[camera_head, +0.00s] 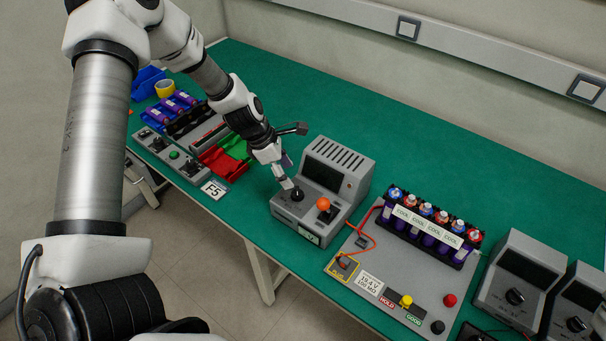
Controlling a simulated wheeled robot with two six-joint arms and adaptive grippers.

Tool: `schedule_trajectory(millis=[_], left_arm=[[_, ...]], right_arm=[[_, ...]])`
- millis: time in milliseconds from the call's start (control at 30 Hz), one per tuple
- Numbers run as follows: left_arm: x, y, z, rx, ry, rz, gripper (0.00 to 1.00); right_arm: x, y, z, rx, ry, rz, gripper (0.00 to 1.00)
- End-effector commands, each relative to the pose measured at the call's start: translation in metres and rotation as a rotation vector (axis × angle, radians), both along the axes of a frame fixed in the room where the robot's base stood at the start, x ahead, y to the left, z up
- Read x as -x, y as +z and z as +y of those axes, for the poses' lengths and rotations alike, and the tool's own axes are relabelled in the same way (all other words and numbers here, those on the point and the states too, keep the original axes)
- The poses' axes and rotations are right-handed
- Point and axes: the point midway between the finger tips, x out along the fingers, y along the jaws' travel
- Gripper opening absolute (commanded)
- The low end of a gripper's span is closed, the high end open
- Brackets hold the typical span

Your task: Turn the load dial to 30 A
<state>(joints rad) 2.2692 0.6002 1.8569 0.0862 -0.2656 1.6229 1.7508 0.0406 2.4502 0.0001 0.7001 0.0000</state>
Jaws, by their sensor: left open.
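A grey bench unit (345,160) with a dark screen and a slotted top stands near the middle of the green table. A black dial (297,194) sits on its sloped front, left of an orange ball-shaped knob (323,203). The dial's markings are too small to read, so its setting cannot be told. My left gripper (287,182) is open and points down at the black dial, its fingertips right by it. I cannot tell whether they touch it. My right gripper is not in view.
A grey board (400,289) with a purple cell pack (425,228), buttons and an orange cable lies to the right. More grey units with black dials (515,296) stand at far right. Red and green trays (222,160) lie left. The table behind the unit is clear.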

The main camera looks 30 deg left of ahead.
Motion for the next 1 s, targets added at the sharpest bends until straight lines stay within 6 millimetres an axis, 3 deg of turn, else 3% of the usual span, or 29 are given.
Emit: schedule_trajectory(millis=[33,100,300,633,667,800,1000], left_arm=[[-0.001,-0.018,-0.003,-0.002,-0.002,0.004,0.63],[-0.003,-0.034,-0.007,-0.004,-0.005,0.005,0.63],[-0.012,-0.064,-0.019,-0.005,-0.006,0.003,0.63],[-0.014,-0.068,-0.022,-0.005,-0.007,0.002,0.63],[-0.014,-0.068,-0.022,-0.005,-0.007,0.002,0.56],[-0.014,-0.068,-0.022,-0.005,-0.007,0.002,0.06],[-0.013,-0.068,-0.022,-0.004,-0.009,0.002,0.03]], right_arm=[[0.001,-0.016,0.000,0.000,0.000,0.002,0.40],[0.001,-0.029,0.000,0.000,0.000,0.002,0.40],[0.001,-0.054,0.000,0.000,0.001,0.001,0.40],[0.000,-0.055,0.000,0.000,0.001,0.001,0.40],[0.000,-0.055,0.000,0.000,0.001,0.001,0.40],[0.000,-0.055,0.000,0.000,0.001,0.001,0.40],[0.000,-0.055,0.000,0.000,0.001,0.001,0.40]])
